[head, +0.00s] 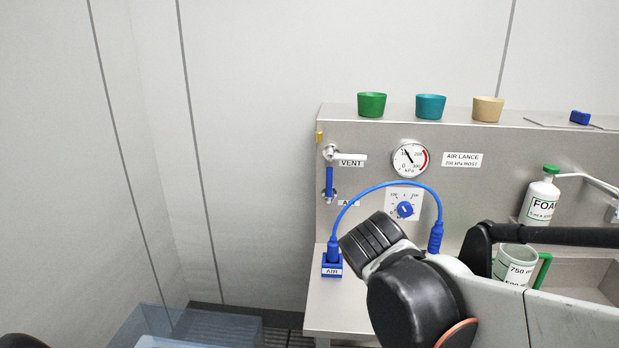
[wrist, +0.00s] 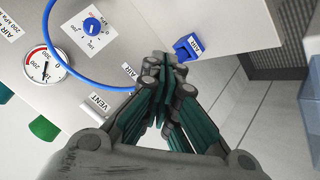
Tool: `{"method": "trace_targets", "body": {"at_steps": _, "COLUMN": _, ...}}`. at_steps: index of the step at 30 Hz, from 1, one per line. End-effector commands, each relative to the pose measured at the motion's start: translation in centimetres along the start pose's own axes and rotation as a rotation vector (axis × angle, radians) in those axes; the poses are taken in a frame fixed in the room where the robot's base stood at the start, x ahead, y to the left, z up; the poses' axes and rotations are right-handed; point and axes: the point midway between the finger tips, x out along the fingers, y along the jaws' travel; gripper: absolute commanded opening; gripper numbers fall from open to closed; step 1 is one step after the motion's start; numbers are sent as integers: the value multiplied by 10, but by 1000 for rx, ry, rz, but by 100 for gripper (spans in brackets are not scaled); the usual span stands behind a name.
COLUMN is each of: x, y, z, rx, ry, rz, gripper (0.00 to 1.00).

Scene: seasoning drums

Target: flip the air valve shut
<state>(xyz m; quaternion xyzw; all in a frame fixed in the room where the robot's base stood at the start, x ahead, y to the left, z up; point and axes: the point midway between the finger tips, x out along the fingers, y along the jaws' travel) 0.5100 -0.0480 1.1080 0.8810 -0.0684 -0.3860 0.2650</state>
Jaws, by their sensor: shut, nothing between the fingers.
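The air valve has a blue lever (head: 329,181) that stands upright on the left edge of the steel panel, above and left of the AIR label (head: 348,203). In the wrist view the lever is hidden behind my gripper (wrist: 165,62). My gripper's dark green fingers are shut and empty. They show in front of the panel, between its AIR label (wrist: 130,72) and the blue AIR socket (wrist: 187,47). I cannot tell whether they touch the lever. In the head view my arm covers the area right of the socket, and the fingers cannot be made out.
The white VENT lever (head: 350,157) lies level just above the air valve. A pressure gauge (head: 410,159) and a blue knob (head: 405,210) are to the right. A blue hose (head: 390,184) arches over the knob. Three cups, one green (head: 371,105), stand on the top ledge.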

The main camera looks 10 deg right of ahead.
Motion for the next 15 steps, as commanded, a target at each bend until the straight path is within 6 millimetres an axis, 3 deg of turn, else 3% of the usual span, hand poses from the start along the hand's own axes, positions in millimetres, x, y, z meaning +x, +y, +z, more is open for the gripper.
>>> {"method": "trace_targets", "body": {"at_steps": 1, "x": 8, "y": 6, "z": -21, "rx": -50, "ry": 20, "rz": 38, "gripper": 0}}
{"method": "trace_targets", "body": {"at_steps": 8, "x": 43, "y": 22, "z": -98, "rx": -280, "ry": 108, "rz": 227, "gripper": 0}}
{"method": "trace_targets", "body": {"at_steps": 13, "x": 66, "y": 16, "z": -152, "rx": -453, "ry": 180, "rz": 363, "gripper": 0}}
{"method": "trace_targets", "body": {"at_steps": 15, "x": 76, "y": 2, "z": -170, "rx": -523, "ry": 212, "rz": 413, "gripper": 0}}
